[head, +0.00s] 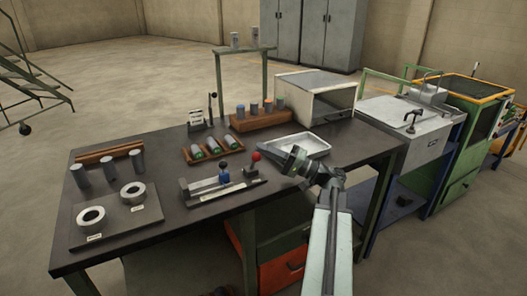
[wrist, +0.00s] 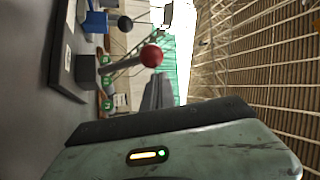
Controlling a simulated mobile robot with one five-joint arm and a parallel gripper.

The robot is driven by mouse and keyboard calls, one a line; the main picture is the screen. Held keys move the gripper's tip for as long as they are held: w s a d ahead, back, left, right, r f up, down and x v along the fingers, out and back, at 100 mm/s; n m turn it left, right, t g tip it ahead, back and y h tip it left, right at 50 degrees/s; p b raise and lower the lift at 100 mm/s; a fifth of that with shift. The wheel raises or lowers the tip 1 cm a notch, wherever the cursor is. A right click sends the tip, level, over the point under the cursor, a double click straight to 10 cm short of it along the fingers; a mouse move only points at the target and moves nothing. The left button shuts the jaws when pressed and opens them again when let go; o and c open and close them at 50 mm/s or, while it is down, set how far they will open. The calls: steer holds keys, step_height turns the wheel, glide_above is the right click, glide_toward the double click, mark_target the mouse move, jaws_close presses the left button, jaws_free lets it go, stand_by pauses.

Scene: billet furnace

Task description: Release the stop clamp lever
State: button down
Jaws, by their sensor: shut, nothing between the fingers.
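The stop clamp fixture (head: 205,192) lies near the front middle of the dark workbench, with a blue block on it. A lever with a red ball knob (head: 256,156) rises from its right end. In the wrist view the red ball (wrist: 151,56) sits at the end of a metal rod that comes from a grey block (wrist: 86,69). My gripper (head: 288,160) is shut and empty, just right of the red ball in the head view. I cannot tell whether it touches the knob. In the wrist view the gripper body fills the bottom and a dark finger part (wrist: 158,93) points toward the knob.
A white tray (head: 318,150) lies behind my gripper. A wooden rack (head: 212,153) holds green-ended cylinders behind the fixture. A plate with two rings (head: 118,219) is at the left. A white box oven (head: 315,95) stands at the back right.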

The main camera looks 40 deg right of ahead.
steer(key=shift+s+a+f, duration=0.25)
steer(key=shift+s+a, duration=0.05)
steer(key=shift+s, duration=0.2)
steer(key=shift+s, duration=0.1)
stand_by(0.3)
step_height(320, 180, up, 3)
steer(key=w+d+p, duration=0.3)
steer(key=s+d+f+b, duration=0.1)
steer(key=s+b, duration=0.1)
steer(key=s+d+f+b, duration=0.1)
steer(key=s+d+f, duration=0.1)
steer(key=s+d+f+b, duration=0.1)
steer(key=s+f+b, duration=0.1)
steer(key=shift+s+d+f+b, duration=0.1)
steer(key=shift+s+d+b, duration=0.2)
steer(key=shift+b, duration=0.05)
steer(key=shift+s+d+f, duration=0.1)
steer(key=shift+s+d, duration=0.2)
steer(key=shift+s, duration=0.1)
